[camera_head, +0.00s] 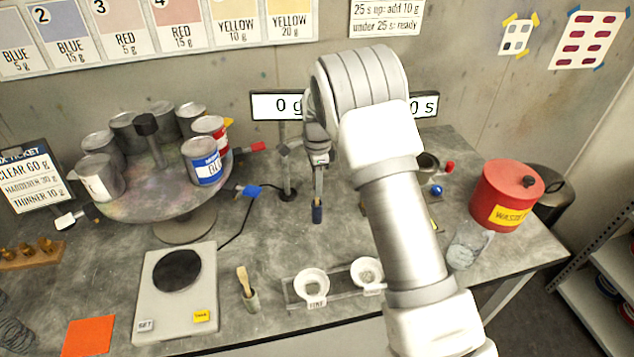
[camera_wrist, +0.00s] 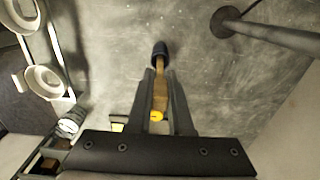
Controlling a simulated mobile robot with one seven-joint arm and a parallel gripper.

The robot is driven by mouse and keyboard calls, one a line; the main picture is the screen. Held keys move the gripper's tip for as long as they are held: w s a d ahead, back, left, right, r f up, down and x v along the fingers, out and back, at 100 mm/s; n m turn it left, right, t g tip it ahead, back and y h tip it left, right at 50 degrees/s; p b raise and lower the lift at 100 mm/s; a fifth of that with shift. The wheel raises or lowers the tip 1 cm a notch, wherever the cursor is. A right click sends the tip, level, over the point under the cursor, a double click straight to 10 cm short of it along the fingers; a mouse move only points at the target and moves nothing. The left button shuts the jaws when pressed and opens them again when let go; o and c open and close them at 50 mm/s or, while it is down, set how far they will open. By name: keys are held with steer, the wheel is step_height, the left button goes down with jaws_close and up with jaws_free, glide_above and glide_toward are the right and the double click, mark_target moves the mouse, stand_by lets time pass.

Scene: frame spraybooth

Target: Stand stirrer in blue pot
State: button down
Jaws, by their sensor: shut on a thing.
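My gripper (camera_head: 318,190) points down over the middle of the bench, shut on the wooden stirrer. The stirrer (camera_wrist: 163,80) is a flat stick with a yellow end (camera_wrist: 157,116) near the fingers in the wrist view. Its far end meets the mouth of the small dark blue pot (camera_wrist: 160,52). In the head view, the pot (camera_head: 317,214) is directly below my fingers and a bit of stick shows at its rim. The stick's end appears to be inside the pot; how deep is hidden.
Two white cups (camera_head: 311,287) sit in a clear rack in front. A scale (camera_head: 176,290) and a can turntable (camera_head: 165,205) are left. A stand pole (camera_head: 286,165) rises close left of my gripper.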

steer(key=c, duration=0.7)
jaws_free()
steer(key=shift+c, duration=0.2)
